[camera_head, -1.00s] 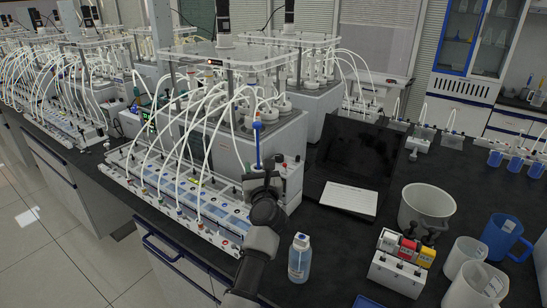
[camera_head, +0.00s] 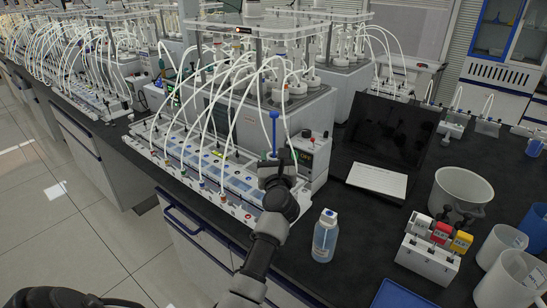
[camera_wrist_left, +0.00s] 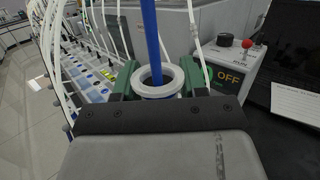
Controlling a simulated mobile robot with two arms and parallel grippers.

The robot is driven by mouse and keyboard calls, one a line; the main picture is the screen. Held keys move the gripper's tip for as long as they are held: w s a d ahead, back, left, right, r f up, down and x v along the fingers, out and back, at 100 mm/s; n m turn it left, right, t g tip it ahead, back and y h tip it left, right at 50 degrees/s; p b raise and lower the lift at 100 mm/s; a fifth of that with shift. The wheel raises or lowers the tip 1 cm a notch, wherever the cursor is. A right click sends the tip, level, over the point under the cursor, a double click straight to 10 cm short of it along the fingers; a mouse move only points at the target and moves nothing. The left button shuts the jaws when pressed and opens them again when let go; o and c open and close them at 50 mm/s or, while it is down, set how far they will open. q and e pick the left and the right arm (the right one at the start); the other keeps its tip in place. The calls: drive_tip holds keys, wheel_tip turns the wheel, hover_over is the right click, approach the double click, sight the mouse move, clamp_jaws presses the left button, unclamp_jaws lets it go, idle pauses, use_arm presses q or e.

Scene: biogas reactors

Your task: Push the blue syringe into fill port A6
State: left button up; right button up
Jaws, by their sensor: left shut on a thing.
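The blue syringe (camera_head: 275,131) stands upright in my left gripper (camera_head: 276,170), with its long blue plunger rod rising above the jaws. In the left wrist view, the rod (camera_wrist_left: 152,45) passes through a pale round collar between the green-padded fingers, which are shut on the syringe. Its lower end is hidden behind the gripper. The gripper is at the right end of the near reactor's long port strip (camera_head: 205,180), in front of the grey box marked OFF. Coloured caps line the strip; I cannot read which port is A6. My right gripper is not in view.
White tubes arch over the strip close to the syringe. The OFF box (camera_wrist_left: 229,78) with its red knob is just right of the gripper. A bottle (camera_head: 325,236), a dark laptop (camera_head: 395,130), a white bucket (camera_head: 461,190) and a valve block (camera_head: 430,255) stand to the right.

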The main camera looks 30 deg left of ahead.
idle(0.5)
use_arm(q)
drive_tip(key=shift+f, duration=0.3)
idle(0.9)
drive_tip(key=shift+f+b, duration=0.7)
drive_tip(key=shift+b, duration=0.05)
idle(0.7)
idle(0.3)
drive_tip(key=o, duration=1)
drive_tip(key=shift+c, duration=0.2)
drive_tip(key=shift+d+f, duration=0.1)
